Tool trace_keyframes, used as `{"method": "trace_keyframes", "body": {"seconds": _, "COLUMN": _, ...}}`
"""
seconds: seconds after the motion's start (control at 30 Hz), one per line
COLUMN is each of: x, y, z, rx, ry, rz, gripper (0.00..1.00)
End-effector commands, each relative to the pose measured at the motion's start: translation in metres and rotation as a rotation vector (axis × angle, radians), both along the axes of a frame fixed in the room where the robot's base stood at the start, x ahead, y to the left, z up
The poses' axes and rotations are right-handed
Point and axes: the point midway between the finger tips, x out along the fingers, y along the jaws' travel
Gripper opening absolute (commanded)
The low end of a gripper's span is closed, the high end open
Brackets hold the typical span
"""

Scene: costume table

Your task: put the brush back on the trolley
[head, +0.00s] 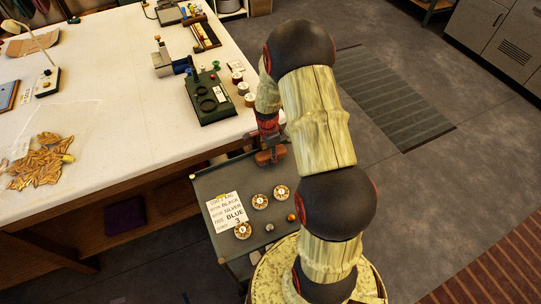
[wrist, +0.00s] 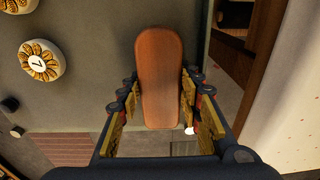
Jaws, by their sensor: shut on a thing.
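My gripper (head: 267,140) is shut on the brush (head: 270,156), above the far end of the grey trolley (head: 207,183) beside the worktable. In the wrist view, my gripper (wrist: 160,92) has its fingers on both sides of the brush (wrist: 161,60), which shows a smooth brown wooden oblong back. The trolley top (wrist: 85,85) lies behind and left of it there. Bristles are hidden, and I cannot tell whether the brush touches the trolley.
The trolley holds a lettered card (head: 227,211), several numbered round pieces (head: 260,201) and small knobs (head: 291,217). The white worktable (head: 120,95) adjoins it, with a green device (head: 210,97) and spools (head: 244,88) near its edge. The trolley's far-left top looks clear.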

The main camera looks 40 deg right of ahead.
Motion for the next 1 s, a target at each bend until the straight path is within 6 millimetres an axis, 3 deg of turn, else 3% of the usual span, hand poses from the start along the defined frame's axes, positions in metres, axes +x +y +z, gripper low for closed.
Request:
{"method": "trace_keyframes", "body": {"seconds": 0.23, "x": 0.002, "y": 0.000, "z": -0.006, "rx": -0.002, "ry": -0.004, "rz": 0.000, "gripper": 0.03}}
{"method": "trace_keyframes", "body": {"seconds": 0.27, "x": 0.001, "y": 0.000, "z": -0.006, "rx": -0.001, "ry": -0.004, "rz": 0.000, "gripper": 0.36}}
{"method": "trace_keyframes", "body": {"seconds": 0.57, "x": 0.001, "y": 0.000, "z": -0.006, "rx": -0.001, "ry": -0.004, "rz": 0.000, "gripper": 0.53}}
{"method": "trace_keyframes", "body": {"seconds": 0.87, "x": 0.001, "y": 0.000, "z": -0.005, "rx": -0.001, "ry": -0.004, "rz": 0.000, "gripper": 0.53}}
{"method": "trace_keyframes", "body": {"seconds": 1.0, "x": 0.002, "y": 0.000, "z": 0.006, "rx": -0.002, "ry": -0.005, "rz": 0.000, "gripper": 0.53}}
